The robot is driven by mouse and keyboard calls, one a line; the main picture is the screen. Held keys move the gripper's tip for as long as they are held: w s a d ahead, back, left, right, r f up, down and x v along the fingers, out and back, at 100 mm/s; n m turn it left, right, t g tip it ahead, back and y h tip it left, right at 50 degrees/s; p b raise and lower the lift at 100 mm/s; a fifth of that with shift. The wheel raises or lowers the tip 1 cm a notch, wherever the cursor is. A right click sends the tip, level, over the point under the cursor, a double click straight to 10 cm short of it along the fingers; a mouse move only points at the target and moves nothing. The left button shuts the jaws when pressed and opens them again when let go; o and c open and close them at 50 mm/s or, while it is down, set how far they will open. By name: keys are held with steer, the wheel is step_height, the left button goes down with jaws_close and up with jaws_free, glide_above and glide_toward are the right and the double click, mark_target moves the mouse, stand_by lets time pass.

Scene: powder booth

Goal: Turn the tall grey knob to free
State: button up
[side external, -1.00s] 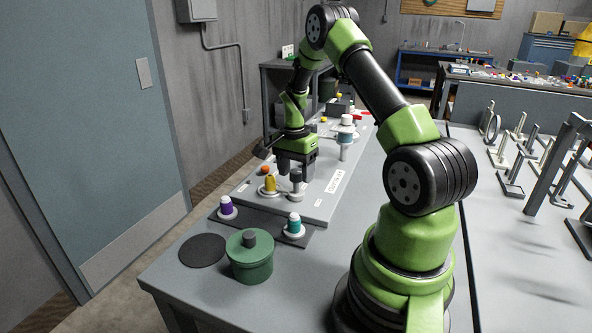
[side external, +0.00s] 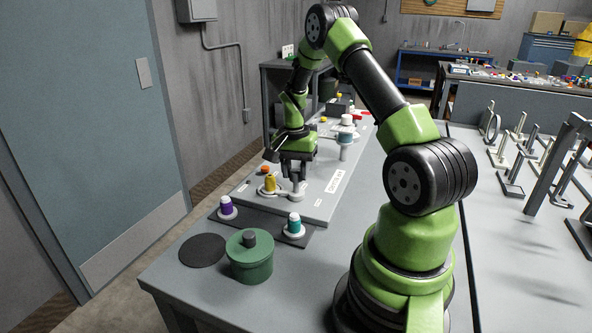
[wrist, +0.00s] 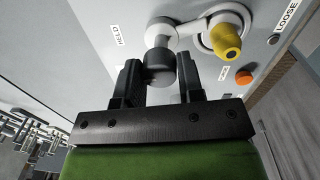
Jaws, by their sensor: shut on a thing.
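The tall grey knob (wrist: 158,66) has a dark rounded cap and sits between my gripper's two fingers in the wrist view. A pale grey arm runs from its base towards a white ring. My gripper (wrist: 161,80) is shut on the knob, with a finger on each side. In the side view my gripper (side external: 298,164) points down at the panel (side external: 322,207), and the knob's pale base (side external: 297,193) shows below it. The wrist view shows a HELD label (wrist: 117,36) at upper left and a LOOSE label (wrist: 287,17) at upper right.
A yellow knob (side external: 270,184) stands close beside the grey one. An orange button (wrist: 244,77) is near it. Purple (side external: 226,205) and teal (side external: 294,224) knobs stand on a dark strip in front. A green lidded pot (side external: 250,258) is nearer the camera.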

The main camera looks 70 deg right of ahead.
steer(key=n, duration=1.1)
steer(key=shift+n, duration=1.8)
steer(key=o, duration=0.9)
steer(key=shift+o, duration=0.2)
step_height(320, 180, up, 10)
steer(key=shift+a, duration=0.25)
